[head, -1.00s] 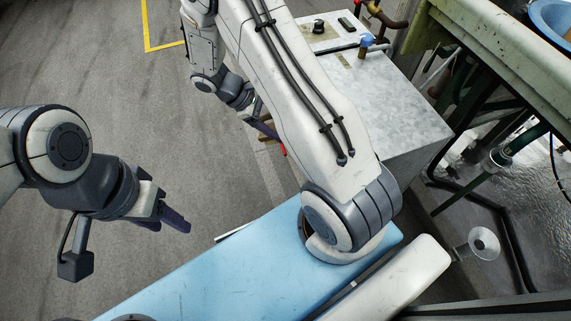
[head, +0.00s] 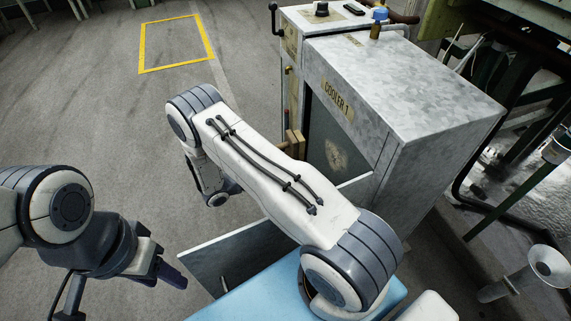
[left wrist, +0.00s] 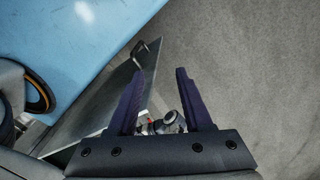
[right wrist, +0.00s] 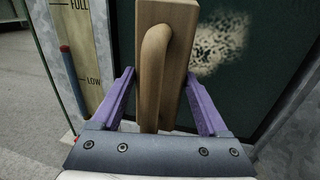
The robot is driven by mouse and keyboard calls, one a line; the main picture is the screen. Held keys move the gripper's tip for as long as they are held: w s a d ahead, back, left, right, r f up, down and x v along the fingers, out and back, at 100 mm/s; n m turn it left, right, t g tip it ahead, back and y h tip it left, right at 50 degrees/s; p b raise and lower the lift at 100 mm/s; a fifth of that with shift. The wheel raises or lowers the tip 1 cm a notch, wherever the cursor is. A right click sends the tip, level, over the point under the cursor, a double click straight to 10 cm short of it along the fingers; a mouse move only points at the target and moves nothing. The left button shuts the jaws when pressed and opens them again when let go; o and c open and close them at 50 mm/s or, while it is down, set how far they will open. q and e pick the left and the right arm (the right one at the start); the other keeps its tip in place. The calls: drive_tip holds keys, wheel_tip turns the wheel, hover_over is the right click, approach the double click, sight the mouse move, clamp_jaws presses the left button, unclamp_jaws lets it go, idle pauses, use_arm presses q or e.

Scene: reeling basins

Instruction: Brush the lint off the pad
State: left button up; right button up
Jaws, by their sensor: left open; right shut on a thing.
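The pad (head: 322,125) is a dark green panel inside the open front of the grey box marked COOLER 1 (head: 430,85). A pale, speckled lint patch (head: 337,156) clings to it; the lint also shows in the right wrist view (right wrist: 220,42), beyond the brush and to its right. My right gripper (right wrist: 158,74) is shut on the wooden brush (right wrist: 180,40), which stands upright between the purple fingers. In the head view the brush (head: 295,143) is partly seen beside the pad; my forearm hides the right fingers. I cannot tell whether it touches the pad. My left gripper (head: 172,276) is open and empty.
A grey door panel (head: 232,262) with a handle lies open, low in front of the cooler, close to my left gripper. A gauge (right wrist: 82,40) marked FULL and LOW is left of the brush. A metal funnel (head: 547,264) stands at right. Floor at left is clear.

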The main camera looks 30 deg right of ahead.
sight(304, 153)
drive_tip(key=shift+s+d, duration=0.25)
drive_tip(key=shift+d, duration=0.65)
drive_tip(key=shift+s+d, duration=0.2)
drive_tip(key=shift+d, duration=0.75)
drive_tip(key=shift+s+d, duration=0.25)
drive_tip(key=shift+d, duration=0.65)
drive_tip(key=shift+s+d, duration=0.25)
drive_tip(key=shift+d, duration=0.65)
